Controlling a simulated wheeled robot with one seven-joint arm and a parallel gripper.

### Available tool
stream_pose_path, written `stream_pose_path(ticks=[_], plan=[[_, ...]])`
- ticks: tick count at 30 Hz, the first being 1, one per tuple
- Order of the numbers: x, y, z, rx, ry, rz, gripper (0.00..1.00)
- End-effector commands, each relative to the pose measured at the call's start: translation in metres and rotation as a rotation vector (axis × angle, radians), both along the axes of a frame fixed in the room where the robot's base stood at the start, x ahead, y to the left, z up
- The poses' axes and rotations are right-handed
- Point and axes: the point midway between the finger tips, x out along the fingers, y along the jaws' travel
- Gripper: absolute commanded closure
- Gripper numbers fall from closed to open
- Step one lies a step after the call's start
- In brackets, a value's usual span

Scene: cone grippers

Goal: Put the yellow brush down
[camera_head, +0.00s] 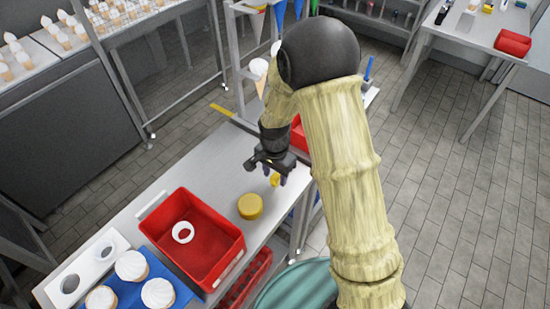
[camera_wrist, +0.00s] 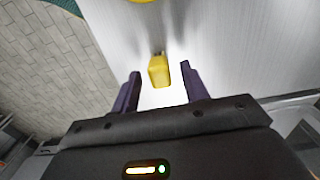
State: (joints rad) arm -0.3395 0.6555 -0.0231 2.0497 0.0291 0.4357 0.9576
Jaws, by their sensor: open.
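The yellow brush (camera_wrist: 159,71) lies on the pale metal table, between and slightly beyond the fingertips in the wrist view. A dark tip shows at its far end. My gripper (camera_wrist: 160,78) is open, with a purple finger on either side of the brush and visible gaps to both. In the head view my gripper (camera_head: 274,176) is low over the right part of the table (camera_head: 225,165), and a bit of the yellow brush (camera_head: 275,181) shows beneath it. The rest of the brush is hidden there by the gripper.
A round yellow object (camera_head: 250,206) stands close by on the table. A red crate (camera_head: 215,237) holding a white ring (camera_head: 183,233) is to the left. A blue tray (camera_head: 178,279) with white-topped cones is at the front. A metal frame stands behind. Bare table lies left of my gripper.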

Motion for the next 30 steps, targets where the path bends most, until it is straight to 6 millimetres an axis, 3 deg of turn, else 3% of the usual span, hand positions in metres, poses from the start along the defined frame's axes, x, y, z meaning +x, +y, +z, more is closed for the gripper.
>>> stream_pose_path(ticks=[15,21,30], plan=[[0.0,0.001,0.092,0.002,-0.004,0.0,0.55],[0.0,0.0,0.105,0.001,-0.001,0.0,0.55],[0.0,0.0,0.105,0.001,0.001,0.0,0.55]])
